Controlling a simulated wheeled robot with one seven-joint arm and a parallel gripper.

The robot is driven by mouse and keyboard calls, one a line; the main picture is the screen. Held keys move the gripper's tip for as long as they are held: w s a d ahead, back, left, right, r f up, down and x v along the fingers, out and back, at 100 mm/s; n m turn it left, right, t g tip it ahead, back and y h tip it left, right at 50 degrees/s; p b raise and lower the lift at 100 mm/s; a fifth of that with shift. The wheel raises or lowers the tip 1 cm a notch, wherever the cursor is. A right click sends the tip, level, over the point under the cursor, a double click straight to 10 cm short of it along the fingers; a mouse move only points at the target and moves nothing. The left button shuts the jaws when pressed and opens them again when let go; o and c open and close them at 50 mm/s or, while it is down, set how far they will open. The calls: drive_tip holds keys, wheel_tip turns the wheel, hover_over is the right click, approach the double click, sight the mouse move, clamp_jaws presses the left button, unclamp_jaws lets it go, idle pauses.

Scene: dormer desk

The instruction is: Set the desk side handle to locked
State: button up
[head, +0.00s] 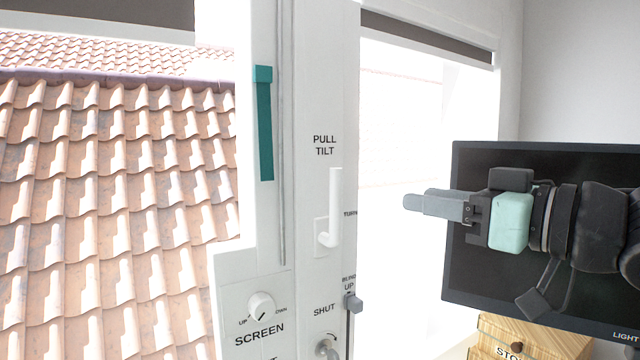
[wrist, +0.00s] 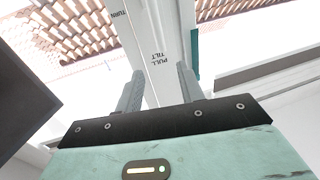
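A white lever handle (head: 335,205) is on the white window frame, its grip pointing up from its base plate. "PULL TILT" is printed above it, "TURN" to its right and "SHUT" below. A teal upright bar (head: 264,125) is on the frame to the left; part of it shows in the wrist view (wrist: 195,55). I cannot tell for certain which is the desk side handle. My gripper (head: 416,199) is right of the white handle, apart from it, fingers pointing left. In the wrist view my gripper (wrist: 158,84) has its fingers apart with nothing between them; the white handle is not clear there.
A dark monitor (head: 480,290) stands behind my gripper at the right. A wooden box (head: 540,343) is below it. A "SCREEN" knob (head: 261,306), a grey knob (head: 352,303) and a metal knob (head: 327,347) sit low on the frame. Space between gripper and white handle looks clear.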

sight(340, 187)
drive_tip(key=p+x, duration=0.3)
drive_tip(key=x, duration=1.4)
drive_tip(key=shift+f, duration=0.15)
drive_tip(key=shift+s, duration=0.1)
clamp_jaws()
